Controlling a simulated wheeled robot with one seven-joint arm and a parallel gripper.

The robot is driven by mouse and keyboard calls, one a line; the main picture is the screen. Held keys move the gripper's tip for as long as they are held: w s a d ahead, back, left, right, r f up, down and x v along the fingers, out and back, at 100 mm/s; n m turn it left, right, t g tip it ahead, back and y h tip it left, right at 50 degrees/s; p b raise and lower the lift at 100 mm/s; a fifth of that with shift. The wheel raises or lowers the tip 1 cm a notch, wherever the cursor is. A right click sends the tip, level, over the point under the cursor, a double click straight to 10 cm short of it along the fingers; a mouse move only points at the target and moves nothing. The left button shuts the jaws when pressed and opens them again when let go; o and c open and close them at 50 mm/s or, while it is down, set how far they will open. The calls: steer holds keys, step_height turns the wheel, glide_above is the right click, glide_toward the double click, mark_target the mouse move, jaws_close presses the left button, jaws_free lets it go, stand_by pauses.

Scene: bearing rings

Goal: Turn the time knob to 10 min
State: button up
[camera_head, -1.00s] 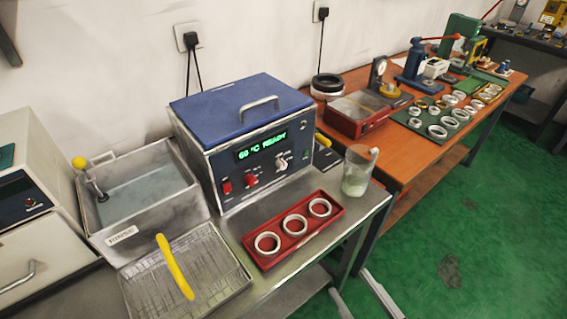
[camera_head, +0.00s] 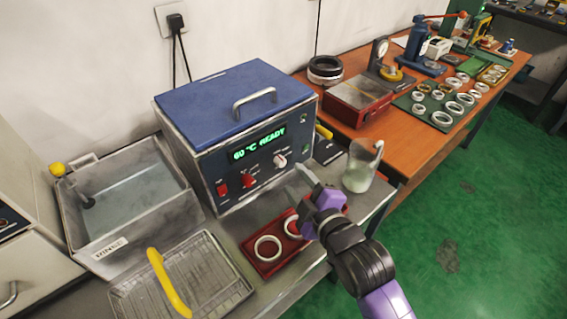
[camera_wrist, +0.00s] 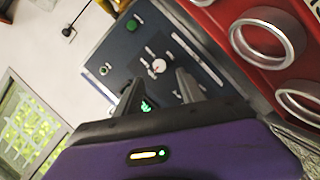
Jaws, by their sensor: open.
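The cleaning unit (camera_head: 225,150) has a blue lid and a dark front panel with a green display reading "60 °C READY". A white knob (camera_head: 280,160) sits on the panel's right part, with a red knob (camera_head: 248,181) to its left. The panel's labels are too small to read, so I cannot tell which is the time knob. My gripper (camera_head: 301,184) is open and empty in front of the panel's right side. In the wrist view the white knob (camera_wrist: 158,66) shows just beyond and between my fingertips (camera_wrist: 157,82), apparently apart from them.
A red tray (camera_head: 252,252) with metal rings (camera_head: 268,249) lies below my gripper, partly hidden by my arm. A glass beaker (camera_head: 360,168) stands close to its right. A rinse basin (camera_head: 110,245) and a wire basket with a yellow handle (camera_head: 165,280) are left.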

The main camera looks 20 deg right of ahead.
mark_target(282, 164)
steer(key=x, duration=0.7)
steer(key=shift+w+f, duration=0.1)
steer(key=shift+w, duration=0.1)
jaws_close()
